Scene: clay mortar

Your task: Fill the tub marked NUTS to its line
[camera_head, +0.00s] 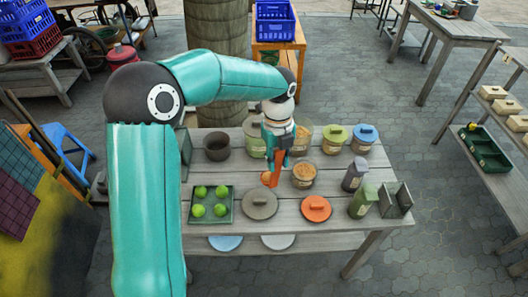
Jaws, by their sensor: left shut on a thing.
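My left gripper (277,153) points down over the middle of the wooden table (345,220), shut on an orange thing (269,178) that looks like a scoop. Just right of it stands a small open tub (304,181) with brown bits in it. Behind the gripper are two more tubs, a left one (254,143) and a right one (304,142), partly hidden by my arm. A tub with a green lid (336,133) and one with a blue lid (365,133) stand at the back right. The labels and fill line are too small to read. My right gripper is out of view.
A grey lid (260,204) and an orange lid (316,208) lie at the front. A tray (193,213) of green balls is left of them, a dark pot (216,147) behind. Dark and green jars (354,174) and a grey box (397,200) stand at the right.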

